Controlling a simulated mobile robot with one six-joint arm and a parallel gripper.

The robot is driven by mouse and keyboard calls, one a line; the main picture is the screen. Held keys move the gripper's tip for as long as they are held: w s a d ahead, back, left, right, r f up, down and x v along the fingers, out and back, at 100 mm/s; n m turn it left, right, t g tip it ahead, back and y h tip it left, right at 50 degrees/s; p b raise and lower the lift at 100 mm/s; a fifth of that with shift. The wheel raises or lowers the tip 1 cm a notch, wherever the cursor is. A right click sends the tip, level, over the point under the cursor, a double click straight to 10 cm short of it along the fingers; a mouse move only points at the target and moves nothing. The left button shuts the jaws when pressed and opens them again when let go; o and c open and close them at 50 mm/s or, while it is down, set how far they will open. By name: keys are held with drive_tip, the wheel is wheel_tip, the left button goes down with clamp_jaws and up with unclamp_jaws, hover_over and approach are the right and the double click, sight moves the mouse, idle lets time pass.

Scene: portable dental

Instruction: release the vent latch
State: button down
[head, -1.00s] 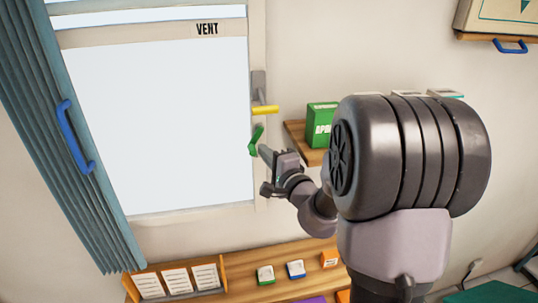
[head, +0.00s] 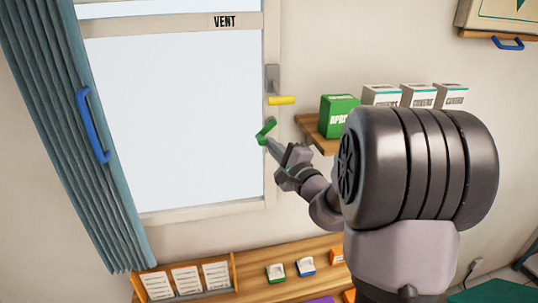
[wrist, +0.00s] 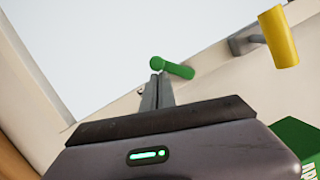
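The vent latch is a green handle (head: 266,130) on the right side of the window frame, low beneath a yellow handle (head: 282,100). It slants down to the left in the head view. In the wrist view the green latch (wrist: 178,70) lies just beyond my fingertips, its rounded end near them. My gripper (head: 268,143) is at the latch from below right. In the wrist view my gripper (wrist: 158,76) has its two fingers close together, with nothing visible between them. The tips seem to meet the latch, but I cannot tell if they touch.
The window has a VENT label (head: 224,22). A wooden shelf (head: 311,126) right of the latch bears a green box (head: 338,115) and several white boxes. A lower shelf (head: 246,275) holds cards and small boxes. A blue-handled curtain (head: 62,110) hangs left.

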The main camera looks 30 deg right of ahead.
drive_tip(key=m+b, duration=0.1)
drive_tip(key=m, duration=0.1)
drive_tip(key=m+b, duration=0.1)
drive_tip(key=m, duration=0.1)
drive_tip(key=shift+w+a+r+t+h+b, duration=0.15)
drive_tip(key=shift+a+t+h+b, duration=0.15)
drive_tip(key=shift+a+t, duration=0.1)
idle(0.4)
